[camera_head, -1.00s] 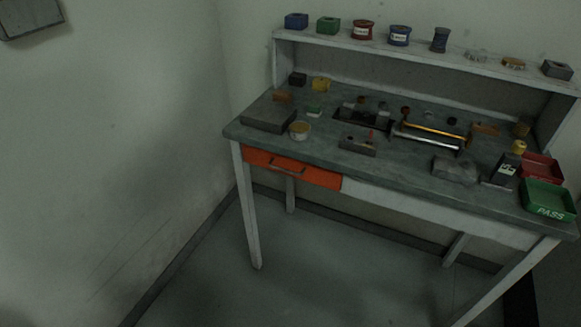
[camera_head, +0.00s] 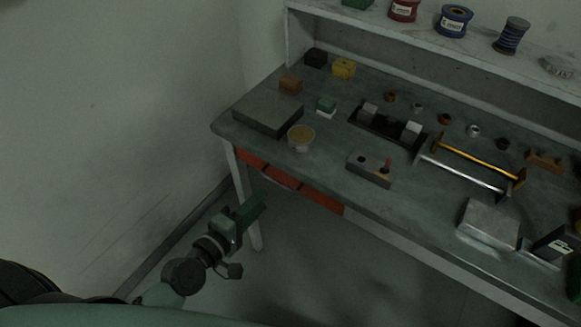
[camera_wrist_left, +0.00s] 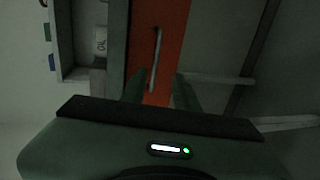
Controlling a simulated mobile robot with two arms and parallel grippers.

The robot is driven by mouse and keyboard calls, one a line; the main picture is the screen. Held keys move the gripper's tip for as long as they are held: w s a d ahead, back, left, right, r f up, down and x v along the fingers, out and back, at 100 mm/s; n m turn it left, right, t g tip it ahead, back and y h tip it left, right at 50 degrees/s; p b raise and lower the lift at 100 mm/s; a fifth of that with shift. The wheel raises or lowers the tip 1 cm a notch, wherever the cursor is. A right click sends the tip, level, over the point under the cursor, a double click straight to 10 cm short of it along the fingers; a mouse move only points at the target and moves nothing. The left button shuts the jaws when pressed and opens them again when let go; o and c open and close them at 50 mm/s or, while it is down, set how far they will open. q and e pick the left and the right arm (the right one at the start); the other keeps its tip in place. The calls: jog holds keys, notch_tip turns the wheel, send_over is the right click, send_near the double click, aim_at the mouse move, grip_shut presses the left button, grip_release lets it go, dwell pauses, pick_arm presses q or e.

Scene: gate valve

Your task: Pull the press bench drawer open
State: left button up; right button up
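The press bench drawer (camera_head: 322,199) has an orange front under the bench's left end and looks shut. In the left wrist view the drawer front (camera_wrist_left: 174,28) runs up the middle, with its grey bar handle (camera_wrist_left: 156,58) upright in the picture. My left gripper (camera_head: 251,212) is in front of and below the drawer in the head view. In the left wrist view its two fingers (camera_wrist_left: 160,92) are apart, one on each side of the handle's line, with nothing visibly held. The handle appears ahead of the fingertips; contact cannot be told. My right gripper is not in view.
The grey bench top (camera_head: 330,135) carries a flat block (camera_head: 267,111), a round tub (camera_head: 301,138), a small block with holes (camera_head: 369,169) and a gold-and-silver bar fixture (camera_head: 475,165). A bench leg (camera_head: 240,185) stands close to my left gripper. A wall is at the left.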

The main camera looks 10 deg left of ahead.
pick_arm(q)
jog(key=r+p+x, duration=0.1)
jog(key=x, duration=0.6)
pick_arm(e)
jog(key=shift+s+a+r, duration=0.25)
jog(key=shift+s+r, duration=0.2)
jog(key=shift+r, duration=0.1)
pick_arm(q)
jog(key=shift+w+d+f, duration=0.15)
grip_shut()
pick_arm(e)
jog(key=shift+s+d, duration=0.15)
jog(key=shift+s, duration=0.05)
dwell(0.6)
